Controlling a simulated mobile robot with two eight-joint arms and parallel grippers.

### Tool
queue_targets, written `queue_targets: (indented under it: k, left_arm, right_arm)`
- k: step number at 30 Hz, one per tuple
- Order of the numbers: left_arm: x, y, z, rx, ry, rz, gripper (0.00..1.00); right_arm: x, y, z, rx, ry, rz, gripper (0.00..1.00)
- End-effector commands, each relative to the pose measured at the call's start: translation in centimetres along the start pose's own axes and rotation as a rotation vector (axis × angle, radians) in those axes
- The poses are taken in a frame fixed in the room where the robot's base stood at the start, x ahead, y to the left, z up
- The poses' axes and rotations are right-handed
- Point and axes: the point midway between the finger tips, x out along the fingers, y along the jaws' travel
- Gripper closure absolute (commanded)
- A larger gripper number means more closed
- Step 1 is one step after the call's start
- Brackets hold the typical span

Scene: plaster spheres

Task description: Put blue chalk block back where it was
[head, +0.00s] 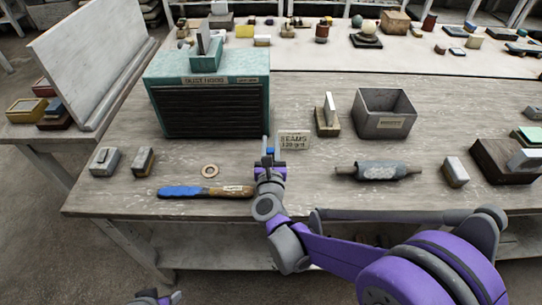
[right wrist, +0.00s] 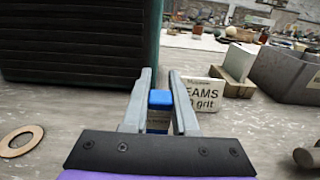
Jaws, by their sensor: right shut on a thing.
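My right gripper (head: 268,148) is shut on the blue chalk block (right wrist: 160,97), in front of the right end of the teal dust hood. In the right wrist view the block's blue top shows between the two fingers (right wrist: 160,104), with a paler, marked part below it. In the head view only a small bit of blue (head: 270,150) shows at the fingertips. I cannot tell whether the block touches the table. My left gripper (head: 155,298) shows only partly at the bottom edge, and its jaws are unclear.
The teal dust hood (head: 165,80) stands just left of the right gripper. A "SEAMS" grit card (head: 294,140) is close on its right.

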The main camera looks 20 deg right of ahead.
Motion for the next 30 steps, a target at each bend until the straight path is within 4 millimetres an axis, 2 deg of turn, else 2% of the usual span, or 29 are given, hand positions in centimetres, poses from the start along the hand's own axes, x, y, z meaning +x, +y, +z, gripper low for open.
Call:
queue_targets:
  k: [9,21,22,24,27,30]
  left_arm:
    - [0.9,0.0,0.5,0.0,-0.003,0.0,0.43]
    - [1.3,0.0,0.7,0.0,-0.005,0.0,0.43]
    - [1.2,0.0,0.6,0.0,-0.004,0.0,0.43]
    - [1.2,0.0,0.6,0.0,-0.004,0.0,0.43]
    - [1.2,0.0,0.6,0.0,-0.004,0.0,0.43]
    - [1.2,0.0,0.6,0.0,-0.004,0.0,0.43]
  right_arm:
    - [0.0,0.0,-3.8,0.0,0.001,0.0,1.0]
    - [0.0,0.0,-4.3,0.0,0.0,0.0,1.0]
    - [0.0,0.0,-4.3,0.0,0.0,0.0,0.7]
    - [0.0,0.0,-4.2,0.0,0.0,0.0,0.57]
    - [0.0,0.0,-4.2,0.0,0.0,0.0,0.43]
    - [0.0,0.0,-4.2,0.0,0.0,0.0,0.43]
